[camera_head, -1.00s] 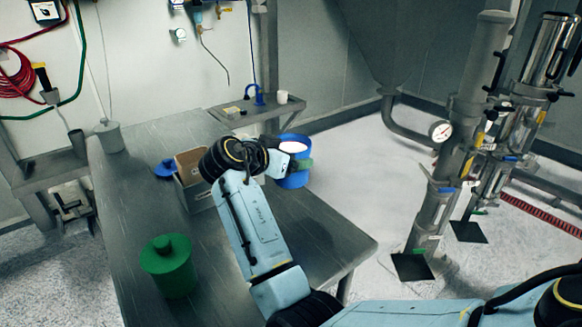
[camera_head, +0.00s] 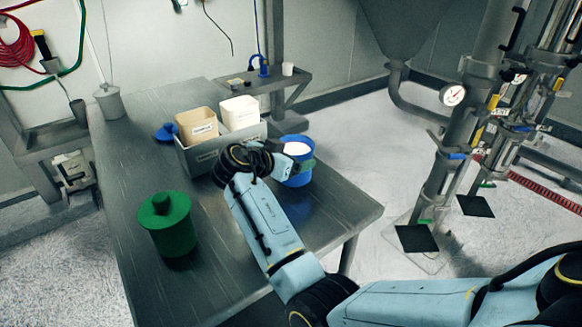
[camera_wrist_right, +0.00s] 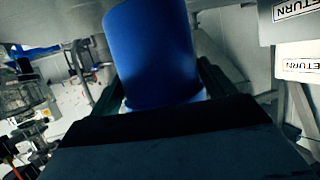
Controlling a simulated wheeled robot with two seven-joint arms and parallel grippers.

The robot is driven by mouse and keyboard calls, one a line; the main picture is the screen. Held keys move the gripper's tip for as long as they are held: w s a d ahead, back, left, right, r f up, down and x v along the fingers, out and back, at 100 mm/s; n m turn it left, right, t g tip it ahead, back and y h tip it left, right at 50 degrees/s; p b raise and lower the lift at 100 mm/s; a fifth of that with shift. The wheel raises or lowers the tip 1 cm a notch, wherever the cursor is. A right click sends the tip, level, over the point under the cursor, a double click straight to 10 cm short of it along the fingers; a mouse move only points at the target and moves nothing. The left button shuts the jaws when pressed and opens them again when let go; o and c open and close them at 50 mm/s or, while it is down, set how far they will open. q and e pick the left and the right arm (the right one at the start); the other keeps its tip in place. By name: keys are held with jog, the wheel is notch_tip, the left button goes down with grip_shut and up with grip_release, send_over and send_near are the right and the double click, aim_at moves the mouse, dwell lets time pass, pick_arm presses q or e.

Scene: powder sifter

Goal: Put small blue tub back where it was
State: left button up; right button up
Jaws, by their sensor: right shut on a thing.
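The small blue tub (camera_head: 297,180) is open at the top and shows pale contents. In the right wrist view the tub (camera_wrist_right: 152,50) stands between the two fingers (camera_wrist_right: 155,98). Whether its base touches the table is hard to tell. A blue lid (camera_head: 166,133) lies on the table left of the grey box. My left gripper is not in view.
The grey box (camera_head: 200,160) holds two pale containers, one tan (camera_head: 197,125) and one white (camera_head: 240,112). A green lidded tub (camera_head: 167,225) stands at the table's front left. A grey container (camera_head: 109,103) stands at the back. The table (camera_head: 130,150) has bare room at left.

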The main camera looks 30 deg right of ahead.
jog(key=shift+f, duration=1.35)
jog(key=shift+f+b, duration=0.2)
jog(key=shift+b, duration=0.1)
jog(key=o, duration=1.1)
jog(key=shift+r, duration=0.15)
jog(key=v, duration=0.7)
jog(key=shift+s+a+r, duration=0.15)
jog(key=shift+a, duration=0.05)
